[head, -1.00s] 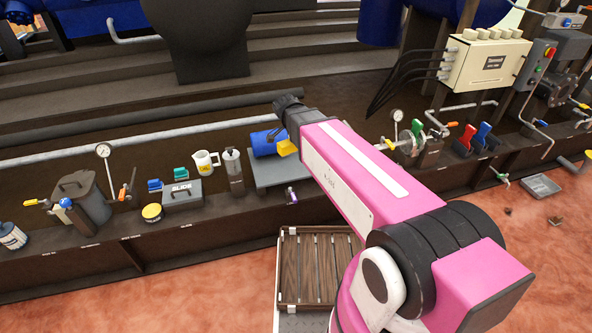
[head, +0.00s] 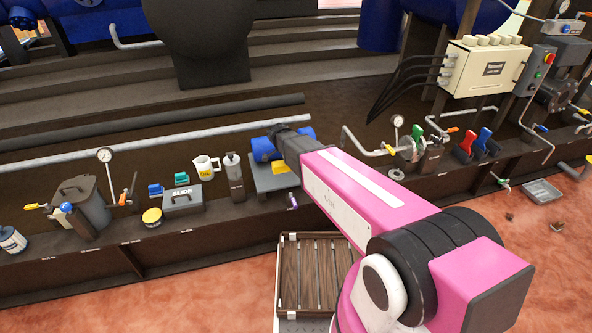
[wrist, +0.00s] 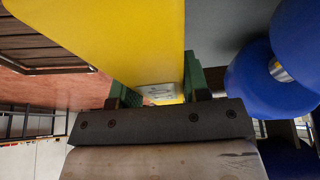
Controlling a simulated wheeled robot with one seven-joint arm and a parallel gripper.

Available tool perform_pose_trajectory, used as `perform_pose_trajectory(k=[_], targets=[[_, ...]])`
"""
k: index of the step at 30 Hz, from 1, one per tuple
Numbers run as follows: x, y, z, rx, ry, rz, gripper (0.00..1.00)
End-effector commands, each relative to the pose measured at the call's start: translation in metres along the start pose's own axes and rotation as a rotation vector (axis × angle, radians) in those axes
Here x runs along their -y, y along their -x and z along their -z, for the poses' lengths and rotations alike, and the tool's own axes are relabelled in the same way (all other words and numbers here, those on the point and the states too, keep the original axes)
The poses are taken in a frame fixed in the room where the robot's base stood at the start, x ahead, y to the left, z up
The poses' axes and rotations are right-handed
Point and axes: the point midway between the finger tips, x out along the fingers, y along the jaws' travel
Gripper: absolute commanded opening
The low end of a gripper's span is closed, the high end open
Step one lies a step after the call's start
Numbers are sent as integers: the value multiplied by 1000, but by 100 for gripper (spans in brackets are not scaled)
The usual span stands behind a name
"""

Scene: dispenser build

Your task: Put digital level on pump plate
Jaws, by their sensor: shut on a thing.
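The yellow digital level (wrist: 120,35) is between the green fingers of my gripper (wrist: 158,92) in the wrist view, which are shut on it. In the head view a yellow end of the level (head: 280,167) shows beside my dark wrist, low over the grey pump plate (head: 272,186). I cannot tell whether the level touches the plate. The blue pump (head: 262,148) stands at the back of the plate, partly hidden by my wrist; its rounded blue body (wrist: 245,80) also shows at the right in the wrist view.
Left of the plate are a grey dispenser (head: 234,178), a mug (head: 206,166), a grey SLIDE box (head: 183,200) and a yellow tin (head: 152,217). A small purple-and-white item (head: 292,201) is at the plate's front. A slatted wooden tray (head: 320,275) is below.

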Motion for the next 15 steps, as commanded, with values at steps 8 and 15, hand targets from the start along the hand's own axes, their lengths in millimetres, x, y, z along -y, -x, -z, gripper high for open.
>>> perform_pose_trajectory(k=[8,15], targets=[[17,-17,6,0,0,1,7],[17,-43,-5,0,1,0,7]])
